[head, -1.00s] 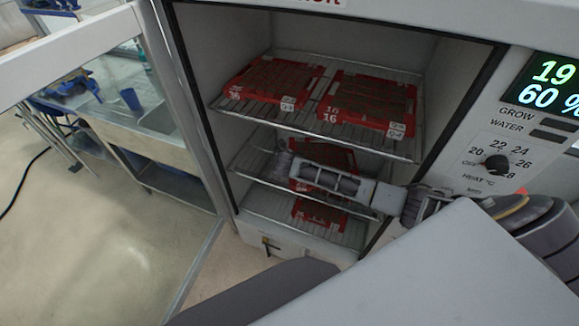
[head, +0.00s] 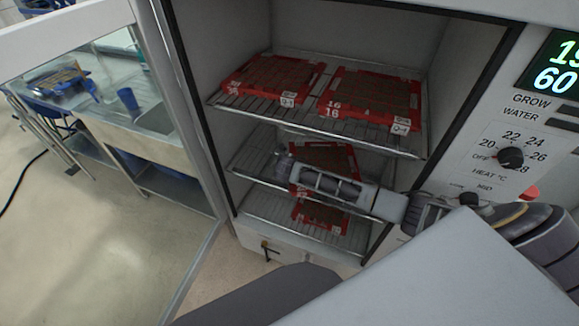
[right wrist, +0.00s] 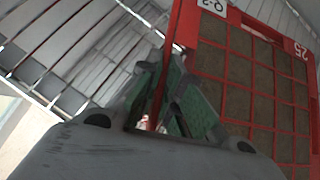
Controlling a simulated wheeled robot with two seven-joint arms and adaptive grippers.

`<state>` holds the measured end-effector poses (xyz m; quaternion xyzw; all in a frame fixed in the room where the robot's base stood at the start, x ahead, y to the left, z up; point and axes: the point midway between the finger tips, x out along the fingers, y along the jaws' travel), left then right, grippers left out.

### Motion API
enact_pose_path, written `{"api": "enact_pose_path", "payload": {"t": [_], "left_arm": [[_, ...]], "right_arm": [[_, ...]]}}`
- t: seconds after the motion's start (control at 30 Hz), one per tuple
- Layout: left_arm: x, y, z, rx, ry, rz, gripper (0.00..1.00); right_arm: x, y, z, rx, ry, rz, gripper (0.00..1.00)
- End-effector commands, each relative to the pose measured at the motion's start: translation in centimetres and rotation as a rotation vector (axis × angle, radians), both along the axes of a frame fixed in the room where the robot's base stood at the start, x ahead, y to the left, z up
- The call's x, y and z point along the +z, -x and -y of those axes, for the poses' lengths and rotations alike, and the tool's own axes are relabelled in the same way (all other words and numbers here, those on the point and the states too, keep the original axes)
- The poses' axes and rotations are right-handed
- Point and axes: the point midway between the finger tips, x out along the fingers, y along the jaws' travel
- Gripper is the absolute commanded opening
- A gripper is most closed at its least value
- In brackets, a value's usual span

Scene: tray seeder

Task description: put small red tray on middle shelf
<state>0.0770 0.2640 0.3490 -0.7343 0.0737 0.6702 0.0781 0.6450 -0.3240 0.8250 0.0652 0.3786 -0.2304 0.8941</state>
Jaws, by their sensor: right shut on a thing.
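A small red tray (head: 349,160) with a dark soil grid is at the middle shelf (head: 249,166) of the open cabinet, partly hidden behind my right arm. In the right wrist view the tray (right wrist: 227,60) fills the right side, with labels reading Q-2 and 25. My right gripper (head: 285,165) reaches in from the right. In the wrist view its green-padded fingers (right wrist: 168,90) are shut on the tray's red edge. I cannot tell whether the tray rests fully on the wires. My left gripper is not in view.
Two larger red trays (head: 272,80) (head: 370,98) sit side by side on the top shelf (head: 300,125). Another red tray (head: 322,216) is on the bottom shelf, partly hidden. The glass door (head: 185,130) stands open at left. The control panel (head: 505,150) is at right.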

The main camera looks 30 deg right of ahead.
Motion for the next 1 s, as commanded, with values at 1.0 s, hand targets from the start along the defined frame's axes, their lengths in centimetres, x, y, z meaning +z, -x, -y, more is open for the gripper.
{"api": "enact_pose_path", "payload": {"t": [1.0], "left_arm": [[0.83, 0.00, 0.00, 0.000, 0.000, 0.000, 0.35]], "right_arm": [[0.56, 0.32, -0.16, -0.001, 0.001, 0.000, 0.29]]}}
